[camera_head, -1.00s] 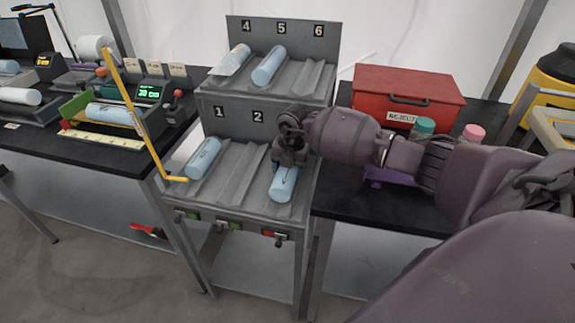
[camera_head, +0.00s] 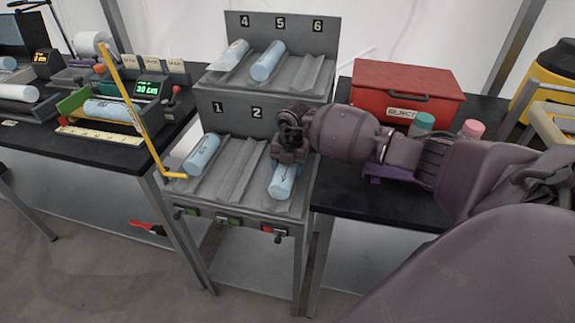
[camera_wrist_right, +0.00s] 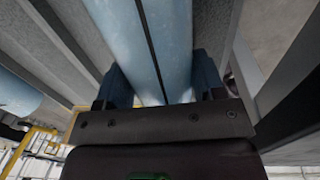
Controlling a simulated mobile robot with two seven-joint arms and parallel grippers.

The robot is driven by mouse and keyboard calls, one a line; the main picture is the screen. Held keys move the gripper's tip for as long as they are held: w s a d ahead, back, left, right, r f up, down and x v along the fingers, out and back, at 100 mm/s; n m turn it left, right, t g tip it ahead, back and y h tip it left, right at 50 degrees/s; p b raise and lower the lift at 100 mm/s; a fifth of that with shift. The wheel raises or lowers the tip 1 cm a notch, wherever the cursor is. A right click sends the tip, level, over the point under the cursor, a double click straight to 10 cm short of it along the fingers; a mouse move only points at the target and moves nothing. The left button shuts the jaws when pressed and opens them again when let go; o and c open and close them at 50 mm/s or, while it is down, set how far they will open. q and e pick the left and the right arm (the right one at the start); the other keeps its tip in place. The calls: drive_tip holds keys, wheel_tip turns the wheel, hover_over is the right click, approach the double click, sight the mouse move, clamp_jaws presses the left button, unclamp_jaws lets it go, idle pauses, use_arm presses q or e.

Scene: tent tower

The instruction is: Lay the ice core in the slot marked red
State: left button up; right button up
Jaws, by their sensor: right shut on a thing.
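The pale blue ice core (camera_head: 284,182) lies lengthwise in the right-hand lower slot of the grey rack (camera_head: 238,185), the slot with a red tag (camera_head: 274,231) on its front edge. My right gripper (camera_head: 289,158) is over the back part of this core, shut on it. In the right wrist view the core (camera_wrist_right: 145,45), with a dark line along it, runs between the two fingers (camera_wrist_right: 162,88). The gripper hides the core's rear end and the number above that slot. My left gripper is not in view.
Another blue core (camera_head: 202,154) lies in lower slot 1, and slot 2 is empty. Two more cores (camera_head: 267,61) lie in upper slots 4 and 5. A yellow bent rod (camera_head: 140,120) stands at the rack's left. A red box (camera_head: 406,92) sits behind my right arm.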

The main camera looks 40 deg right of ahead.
drive_tip(key=shift+f, duration=0.15)
drive_tip(key=o, duration=1.3)
drive_tip(key=shift+o, duration=0.2)
drive_tip(key=shift+f, duration=0.1)
drive_tip(key=r, duration=0.3)
drive_tip(key=r+p, duration=0.1)
drive_tip(key=r, duration=0.7)
drive_tip(key=shift+s+d+p, duration=0.3)
drive_tip(key=shift+s+d, duration=0.05)
drive_tip(key=shift+s, duration=0.05)
drive_tip(key=shift+f, duration=0.1)
